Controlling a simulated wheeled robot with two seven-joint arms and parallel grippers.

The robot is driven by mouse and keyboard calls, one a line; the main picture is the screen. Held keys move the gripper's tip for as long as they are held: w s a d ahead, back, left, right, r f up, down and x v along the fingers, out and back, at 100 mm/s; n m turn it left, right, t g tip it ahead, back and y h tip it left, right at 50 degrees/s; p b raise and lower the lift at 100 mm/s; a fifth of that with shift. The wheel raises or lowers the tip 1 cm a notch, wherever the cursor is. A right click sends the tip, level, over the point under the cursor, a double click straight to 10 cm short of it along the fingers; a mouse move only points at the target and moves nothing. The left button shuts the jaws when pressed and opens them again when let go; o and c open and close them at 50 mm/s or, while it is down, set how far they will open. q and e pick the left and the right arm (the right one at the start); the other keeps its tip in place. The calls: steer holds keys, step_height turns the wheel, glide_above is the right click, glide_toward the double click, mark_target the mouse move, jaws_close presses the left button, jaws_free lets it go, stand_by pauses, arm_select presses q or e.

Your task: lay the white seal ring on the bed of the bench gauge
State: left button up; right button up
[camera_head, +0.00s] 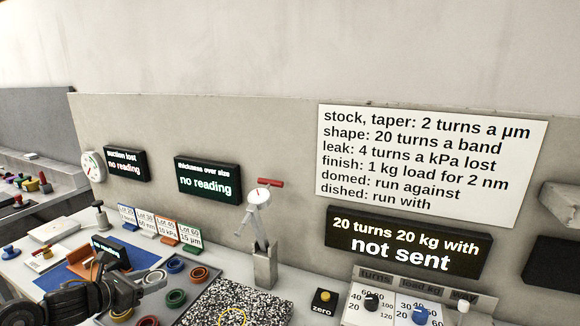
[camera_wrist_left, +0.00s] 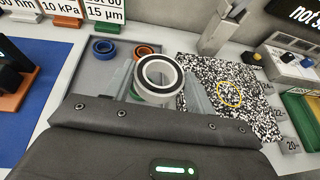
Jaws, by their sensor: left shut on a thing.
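The white seal ring (camera_wrist_left: 151,92), with a dark inner band, is held between the fingers of my left gripper (camera_wrist_left: 158,88) in the left wrist view. In the head view my left gripper (camera_head: 140,287) is at the lower left, with the ring (camera_head: 154,283) at its tip. A grey post with a tilted pale head and red lever (camera_head: 258,215), apparently the bench gauge, stands behind a black-and-white speckled slab (camera_head: 205,314) marked with a yellow circle. The ring is left of the slab and apart from it. My right gripper is not in view.
A grey tray (camera_wrist_left: 72,83) with coloured rings, including a blue ring (camera_head: 175,265) and an orange ring (camera_head: 199,273), lies left of the slab. Lot cards (camera_head: 167,230) stand behind. A yellow-black button box (camera_head: 324,301) and knob panel (camera_head: 352,313) are to the right. The slab's top looks clear.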

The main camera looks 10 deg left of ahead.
arm_select(q)
steer(key=s+d+r+m+g+h, duration=0.1)
steer(key=s+d+m+g+h, duration=0.15)
steer(key=s+d, duration=0.6)
steer(key=s+d+r+m+g+h, duration=0.2)
steer(key=s+d+m+h, duration=0.3)
steer(key=d, duration=0.7)
step_height(320, 180, down, 7)
steer(key=s+n+t+y, duration=0.2)
steer(key=n+t+y, duration=0.2)
steer(key=n+y, duration=0.2)
steer(key=shift+s+d, duration=0.15)
steer(key=shift+s, duration=0.1)
